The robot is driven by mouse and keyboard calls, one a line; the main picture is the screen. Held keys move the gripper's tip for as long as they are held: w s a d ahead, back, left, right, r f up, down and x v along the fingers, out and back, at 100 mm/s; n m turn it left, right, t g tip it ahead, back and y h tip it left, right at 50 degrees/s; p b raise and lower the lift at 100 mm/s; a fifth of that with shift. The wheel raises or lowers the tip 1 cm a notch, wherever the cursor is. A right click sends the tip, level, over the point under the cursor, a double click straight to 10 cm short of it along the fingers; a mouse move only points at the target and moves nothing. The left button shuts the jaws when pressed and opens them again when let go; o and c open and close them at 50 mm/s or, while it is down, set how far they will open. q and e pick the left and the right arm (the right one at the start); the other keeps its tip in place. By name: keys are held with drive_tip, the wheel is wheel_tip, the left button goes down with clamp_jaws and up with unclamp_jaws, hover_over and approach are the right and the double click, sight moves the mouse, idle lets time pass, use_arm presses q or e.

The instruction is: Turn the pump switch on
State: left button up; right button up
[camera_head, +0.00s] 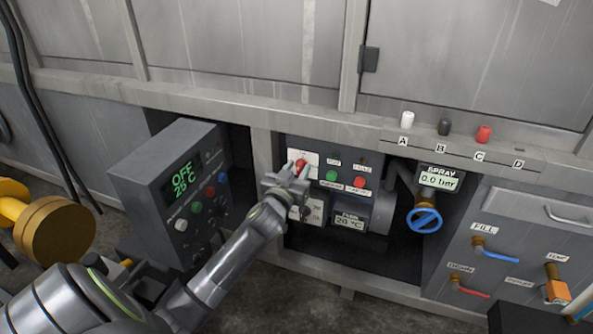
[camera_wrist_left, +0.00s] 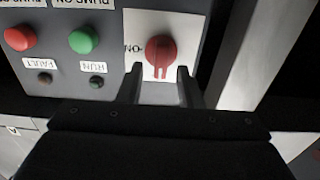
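The pump panel (camera_head: 330,160) is set in the recess at the middle of the head view. Its red rotary switch (camera_head: 300,164) is on a white plate at the panel's upper left. In the left wrist view, which shows the panel upside down, the red switch (camera_wrist_left: 160,52) has its ridge towards the fingers, with a label reading "ON" beside it. My left gripper (camera_wrist_left: 158,78) is open, with one fingertip on each side of the lower part of the switch plate. I cannot tell whether the fingers touch the knob. My right gripper is not in view.
Green (camera_head: 331,176) and red (camera_head: 359,182) buttons are right of the switch. A control box reading "OFF 25 C" (camera_head: 172,185) stands left of my left arm. A blue valve wheel (camera_head: 424,220) is further right. The recess edges frame the panel closely.

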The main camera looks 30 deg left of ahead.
use_arm(q)
clamp_jaws()
